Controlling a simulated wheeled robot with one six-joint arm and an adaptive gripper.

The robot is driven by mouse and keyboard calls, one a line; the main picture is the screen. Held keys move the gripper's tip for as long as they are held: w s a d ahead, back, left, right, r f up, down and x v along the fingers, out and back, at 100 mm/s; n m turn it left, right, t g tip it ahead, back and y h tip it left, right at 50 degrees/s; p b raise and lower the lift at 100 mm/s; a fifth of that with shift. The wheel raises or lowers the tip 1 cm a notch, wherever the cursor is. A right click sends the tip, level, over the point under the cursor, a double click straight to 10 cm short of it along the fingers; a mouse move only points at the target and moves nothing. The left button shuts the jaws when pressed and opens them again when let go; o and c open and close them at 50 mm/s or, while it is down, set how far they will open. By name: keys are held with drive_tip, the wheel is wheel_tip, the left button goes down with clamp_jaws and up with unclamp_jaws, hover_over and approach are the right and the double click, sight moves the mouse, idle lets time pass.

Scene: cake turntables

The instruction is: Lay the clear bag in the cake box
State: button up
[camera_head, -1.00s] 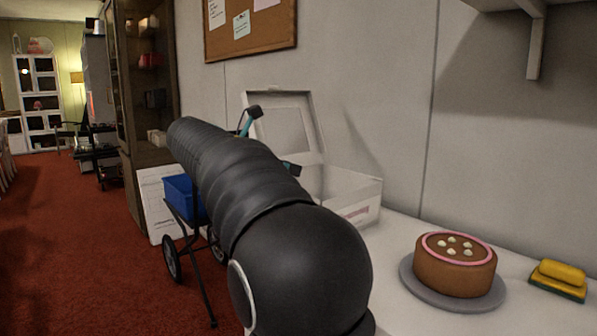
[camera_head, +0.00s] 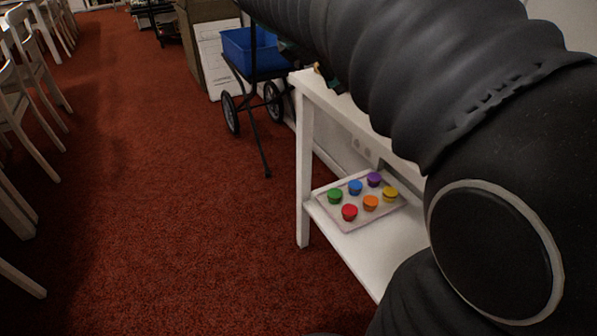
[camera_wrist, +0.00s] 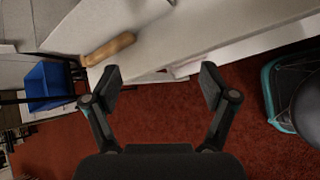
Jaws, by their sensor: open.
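My gripper (camera_wrist: 158,88) is open and empty in the wrist view, its two fingers spread over the red carpet and the edge of the white table (camera_wrist: 215,25). In the head view my arm crosses the upper right and hides most of the tabletop. The gripper itself is mostly hidden there. Neither the clear bag nor the cake box can be made out in the current views.
A rolling pin (camera_wrist: 108,49) lies near the table edge. A tray (camera_head: 352,215) of several coloured cups sits on the table's lower shelf (camera_head: 365,255). A blue bin on a wheeled cart (camera_head: 250,52) stands beyond. Chairs (camera_head: 28,125) line the left; the red carpet between is clear.

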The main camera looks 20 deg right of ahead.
drive_tip(key=s+a+f+m+t+y, duration=0.2)
drive_tip(key=s+a+f+m+y, duration=0.6)
drive_tip(key=s+a+f+m, duration=0.6)
drive_tip(key=s+a+f, duration=0.1)
drive_tip(key=s+f, duration=0.3)
drive_tip(key=shift+f+t+y, duration=0.25)
drive_tip(key=shift+t+y, duration=0.05)
drive_tip(key=shift+s, duration=0.1)
